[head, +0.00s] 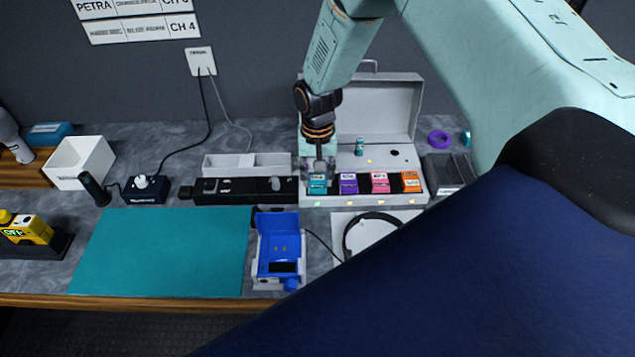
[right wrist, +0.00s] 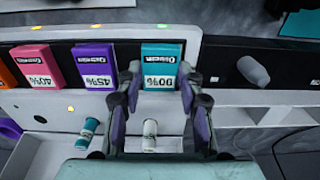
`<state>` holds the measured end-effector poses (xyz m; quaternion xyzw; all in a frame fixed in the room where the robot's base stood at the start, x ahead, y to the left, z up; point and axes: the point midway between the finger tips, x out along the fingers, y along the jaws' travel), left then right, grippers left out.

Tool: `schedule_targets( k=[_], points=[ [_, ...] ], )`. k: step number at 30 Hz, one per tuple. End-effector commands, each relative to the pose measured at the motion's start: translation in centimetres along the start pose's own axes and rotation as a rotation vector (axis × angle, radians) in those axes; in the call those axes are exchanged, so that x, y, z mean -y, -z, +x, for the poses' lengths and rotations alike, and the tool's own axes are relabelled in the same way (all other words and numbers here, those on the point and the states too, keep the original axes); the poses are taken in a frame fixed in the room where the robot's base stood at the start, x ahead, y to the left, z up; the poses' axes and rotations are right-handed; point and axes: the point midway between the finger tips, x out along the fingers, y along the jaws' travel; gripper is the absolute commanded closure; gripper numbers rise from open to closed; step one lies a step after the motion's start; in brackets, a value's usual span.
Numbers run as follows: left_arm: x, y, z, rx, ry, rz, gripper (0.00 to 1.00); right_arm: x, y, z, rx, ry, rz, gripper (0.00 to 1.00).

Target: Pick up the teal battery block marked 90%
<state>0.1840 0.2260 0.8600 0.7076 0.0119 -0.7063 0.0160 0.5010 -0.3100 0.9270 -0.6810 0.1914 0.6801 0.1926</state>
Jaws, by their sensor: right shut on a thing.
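The teal battery block marked 90% (head: 317,185) is at the left end of a row of blocks in the white charging case (head: 313,202). My right gripper (head: 318,168) reaches down over it. In the right wrist view the teal block (right wrist: 161,62) lies between the fingertips of my right gripper (right wrist: 160,85), which is shut on it, one finger on each side. The block is level with its neighbours; I cannot tell whether it is clear of its slot. My left gripper is not in view.
Close beside it stand purple (head: 348,183), pink (head: 380,183) and orange (head: 411,181) blocks. A black device (head: 235,188) lies left of the case. A blue-lidded box (head: 278,245) stands in front, by a bare teal mat (head: 160,252).

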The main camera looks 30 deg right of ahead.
Motion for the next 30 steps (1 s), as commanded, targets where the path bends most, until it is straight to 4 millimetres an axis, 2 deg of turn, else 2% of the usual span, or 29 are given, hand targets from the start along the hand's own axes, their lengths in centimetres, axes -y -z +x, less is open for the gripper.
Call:
schedule_targets(
  k=[13, 30],
  points=[
    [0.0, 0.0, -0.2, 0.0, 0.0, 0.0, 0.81, 0.0, 0.0, -0.3, -0.001, 0.0, 0.0, 0.86],
    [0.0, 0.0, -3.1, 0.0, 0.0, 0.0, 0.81, 0.0, 0.0, -3.3, 0.0, 0.0, 0.0, 0.86]
  ],
)
